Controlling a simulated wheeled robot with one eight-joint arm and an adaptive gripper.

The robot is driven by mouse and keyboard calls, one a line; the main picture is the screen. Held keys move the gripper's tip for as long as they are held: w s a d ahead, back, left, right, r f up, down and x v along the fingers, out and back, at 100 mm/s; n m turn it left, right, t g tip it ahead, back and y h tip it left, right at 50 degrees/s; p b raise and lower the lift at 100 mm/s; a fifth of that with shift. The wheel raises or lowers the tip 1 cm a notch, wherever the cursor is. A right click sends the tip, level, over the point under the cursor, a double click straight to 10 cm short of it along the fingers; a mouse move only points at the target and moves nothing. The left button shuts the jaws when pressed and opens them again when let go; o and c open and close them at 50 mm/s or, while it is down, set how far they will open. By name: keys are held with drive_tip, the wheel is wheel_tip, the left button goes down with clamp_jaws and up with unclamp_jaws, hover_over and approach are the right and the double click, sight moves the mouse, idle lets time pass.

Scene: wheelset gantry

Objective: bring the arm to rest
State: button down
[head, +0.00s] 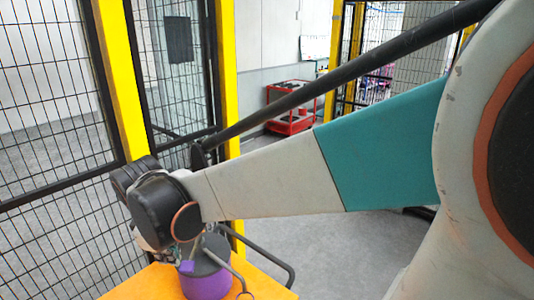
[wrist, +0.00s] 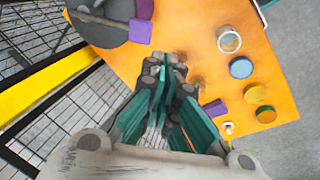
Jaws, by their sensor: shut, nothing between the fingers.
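My arm stretches across the head view from the right to the wrist joint at left, above the orange table (head: 258,284). My gripper is hidden behind the wrist there. In the wrist view my gripper (wrist: 165,72) is shut and empty, with its teal fingers pointing over the orange table (wrist: 185,30). No object touches the fingertips that I can see.
On the table in the wrist view are a grey round thing (wrist: 112,34) with purple blocks, a pale ring-topped jar (wrist: 229,40), a blue disc (wrist: 241,67), yellow discs (wrist: 255,95) and a purple block (wrist: 215,108). A yellow-framed mesh fence (head: 120,80) stands close to my wrist. A red cart (head: 290,108) stands beyond.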

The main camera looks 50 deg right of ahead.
drive_tip(key=s+a+f+m+t+y+b, duration=0.1)
drive_tip(key=s+a+f+m+t+b, duration=0.3)
drive_tip(key=s+b, duration=0.5)
wheel_tip(320, 180, down, 3)
drive_tip(key=s+m+t, duration=0.1)
drive_tip(key=m, duration=0.2)
drive_tip(key=shift+r+y, duration=0.15)
drive_tip(key=shift+y, duration=0.15)
drive_tip(key=shift+s, duration=0.1)
idle(0.4)
